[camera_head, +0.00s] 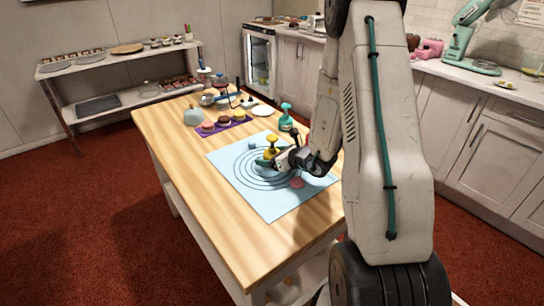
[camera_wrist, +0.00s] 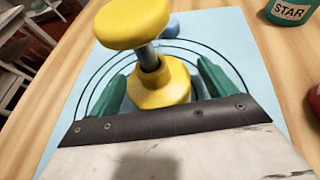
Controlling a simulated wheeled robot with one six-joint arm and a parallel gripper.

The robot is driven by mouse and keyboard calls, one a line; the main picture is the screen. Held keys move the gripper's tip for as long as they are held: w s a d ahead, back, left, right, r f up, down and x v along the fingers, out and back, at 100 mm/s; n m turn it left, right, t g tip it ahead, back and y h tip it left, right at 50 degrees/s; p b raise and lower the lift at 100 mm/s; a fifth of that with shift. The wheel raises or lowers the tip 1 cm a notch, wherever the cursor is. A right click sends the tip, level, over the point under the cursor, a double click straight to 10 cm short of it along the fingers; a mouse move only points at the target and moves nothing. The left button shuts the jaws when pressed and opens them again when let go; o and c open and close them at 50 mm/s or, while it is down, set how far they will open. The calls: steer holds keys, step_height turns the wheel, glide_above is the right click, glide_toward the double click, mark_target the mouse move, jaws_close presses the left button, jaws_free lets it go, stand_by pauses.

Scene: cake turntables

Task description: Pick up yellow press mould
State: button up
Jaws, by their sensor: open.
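The yellow press mould (camera_head: 272,142) stands on the pale blue mat with its dark printed rings. In the wrist view the mould (camera_wrist: 160,88) shows a broad yellow knob, a grey stem and a faceted yellow lower body. My gripper (camera_head: 277,160) is low over the mat at the mould. In the wrist view its two green fingers (camera_wrist: 166,72) are spread, one on each side of the yellow body. I cannot tell whether either finger touches it. The knob hides part of the mat behind it.
A purple tray (camera_head: 209,132) holds several cupcakes. The wooden table's front left is clear.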

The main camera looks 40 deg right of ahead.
steer(key=shift+x, duration=0.85)
steer(key=shift+r, duration=0.1)
steer(key=c, duration=1.2)
steer(key=shift+r, duration=0.15)
steer(key=shift+c, duration=0.2)
